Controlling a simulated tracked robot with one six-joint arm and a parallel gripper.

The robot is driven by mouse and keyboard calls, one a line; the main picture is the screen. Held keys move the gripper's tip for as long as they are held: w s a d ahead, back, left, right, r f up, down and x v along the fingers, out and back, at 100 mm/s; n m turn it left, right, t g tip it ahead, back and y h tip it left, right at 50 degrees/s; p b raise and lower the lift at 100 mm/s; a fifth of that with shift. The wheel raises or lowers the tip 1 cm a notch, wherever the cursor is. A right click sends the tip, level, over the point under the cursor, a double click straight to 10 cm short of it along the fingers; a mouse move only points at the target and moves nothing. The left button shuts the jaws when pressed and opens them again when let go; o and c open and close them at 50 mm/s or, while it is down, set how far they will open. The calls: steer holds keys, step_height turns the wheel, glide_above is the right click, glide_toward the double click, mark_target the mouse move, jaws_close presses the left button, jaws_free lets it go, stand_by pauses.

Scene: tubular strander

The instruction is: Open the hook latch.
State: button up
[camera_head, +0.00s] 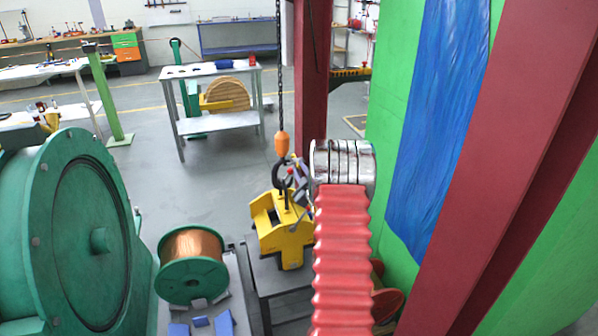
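A dark hook (281,176) hangs under an orange fitting (282,143) at the end of a chain. It is above a yellow machine (286,230) with handle-like uprights, and the hook's lower part is close to its top. The latch on the hook is too small to make out. My arm, with its red bellows and silver wrist, comes up from the bottom. My gripper (299,187) is left of the wrist, right beside the hook. Its small fingers overlap the hook in view. I cannot tell whether they touch it or whether they are open.
A copper wire spool (191,265) and a large green drum (85,235) stand at left. A dark red column (312,80) rises behind the hook. A green wall with a blue sheet (437,120) is at right. Grey floor lies clear toward the workbench (214,121).

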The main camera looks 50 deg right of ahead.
steer(key=o, duration=0.4)
steer(key=shift+a+f, duration=0.1)
steer(key=shift+s, duration=0.15)
steer(key=v, duration=1.3)
steer(key=shift+s+a, duration=0.15)
